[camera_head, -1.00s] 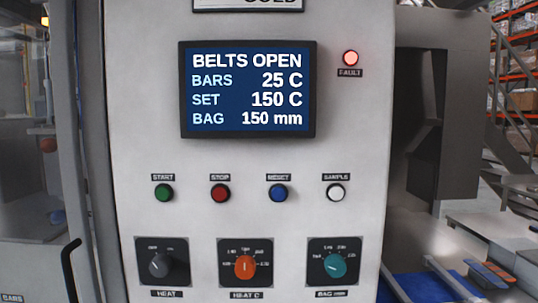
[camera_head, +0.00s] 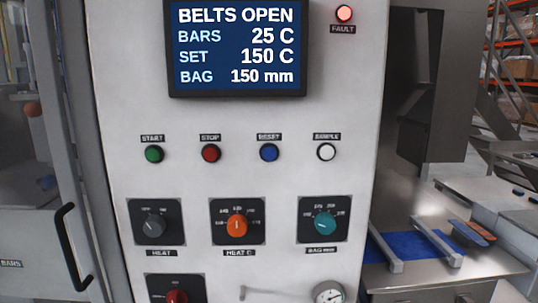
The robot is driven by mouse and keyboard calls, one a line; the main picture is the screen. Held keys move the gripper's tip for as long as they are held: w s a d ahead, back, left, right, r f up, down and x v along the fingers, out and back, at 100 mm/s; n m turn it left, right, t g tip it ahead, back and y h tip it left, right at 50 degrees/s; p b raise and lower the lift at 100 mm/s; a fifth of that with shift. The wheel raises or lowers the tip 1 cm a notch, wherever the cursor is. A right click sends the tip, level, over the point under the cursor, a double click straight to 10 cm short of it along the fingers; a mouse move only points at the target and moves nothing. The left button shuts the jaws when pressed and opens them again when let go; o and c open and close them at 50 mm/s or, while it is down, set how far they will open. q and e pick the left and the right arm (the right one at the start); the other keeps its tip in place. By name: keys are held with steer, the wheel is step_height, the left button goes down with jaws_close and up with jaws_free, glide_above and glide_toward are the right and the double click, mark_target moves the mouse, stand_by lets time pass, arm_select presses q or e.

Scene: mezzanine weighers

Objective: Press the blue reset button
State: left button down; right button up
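The blue reset button (camera_head: 269,153) is on the light grey control panel (camera_head: 110,120), under a label reading RESET. It is third in a row with the green start button (camera_head: 154,154), the red stop button (camera_head: 211,153) and the white sample button (camera_head: 326,152). The display (camera_head: 237,88) above reads BELTS OPEN, BARS 25 C, SET 150 C, BAG 150 mm. The red FAULT lamp (camera_head: 344,13) is lit. Neither of my grippers is in view.
Below the buttons are a grey HEAT knob (camera_head: 154,225), an orange HEAT C knob (camera_head: 237,225) and a teal BAG mm knob (camera_head: 325,224). A red knob (camera_head: 176,297) and a gauge (camera_head: 328,293) sit lower. A black door handle (camera_head: 71,245) is at left. A blue belt (camera_head: 408,246) is at right.

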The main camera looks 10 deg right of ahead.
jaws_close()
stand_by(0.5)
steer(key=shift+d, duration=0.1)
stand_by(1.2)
